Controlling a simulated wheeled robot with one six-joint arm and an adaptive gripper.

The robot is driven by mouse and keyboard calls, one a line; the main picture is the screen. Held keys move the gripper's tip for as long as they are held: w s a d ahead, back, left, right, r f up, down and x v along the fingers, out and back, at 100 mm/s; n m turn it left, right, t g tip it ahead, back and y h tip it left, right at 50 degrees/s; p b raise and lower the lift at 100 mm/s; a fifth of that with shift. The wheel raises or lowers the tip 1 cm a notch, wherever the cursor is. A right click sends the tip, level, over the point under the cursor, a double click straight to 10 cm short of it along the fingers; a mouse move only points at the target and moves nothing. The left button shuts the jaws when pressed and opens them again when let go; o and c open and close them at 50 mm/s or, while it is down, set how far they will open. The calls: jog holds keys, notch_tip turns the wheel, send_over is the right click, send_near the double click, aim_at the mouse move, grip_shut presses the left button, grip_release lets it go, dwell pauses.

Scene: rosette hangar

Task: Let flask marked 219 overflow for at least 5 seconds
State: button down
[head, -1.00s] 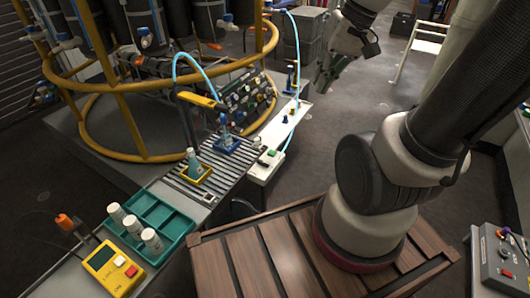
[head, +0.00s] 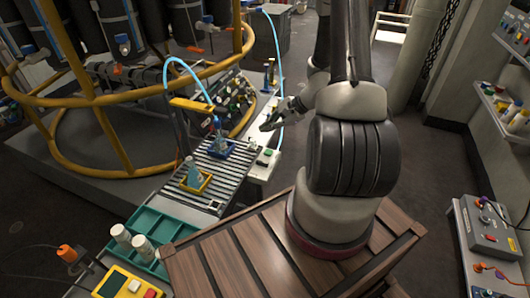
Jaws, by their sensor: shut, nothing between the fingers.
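One flask (head: 217,132) sits in a blue holder (head: 223,149) on the slatted conveyor, below a yellow spout arm (head: 191,104) fed by a light-blue hose. A second flask (head: 193,172) stands in a yellow holder (head: 205,184) nearer to me. I cannot read the number 219 on either, nor tell the liquid level. My gripper (head: 268,123) is shut and empty. In the picture it appears above the white control strip (head: 262,169), to the right of the blue holder. A green button (head: 268,152) shows on that strip, apart from my fingers.
A teal tray (head: 173,219) with white capped bottles (head: 143,247) stands nearer to me, beside a yellow device (head: 116,284). A yellow pipe frame (head: 100,100) rises behind the conveyor. A grey control box (head: 490,225) is at right.

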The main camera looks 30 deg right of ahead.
aim_at(268, 153)
jog(key=shift+f, duration=4.4)
jog(key=shift+f, duration=0.1)
jog(key=shift+f, duration=0.3)
jog(key=shift+f, duration=0.45)
dwell(2.8)
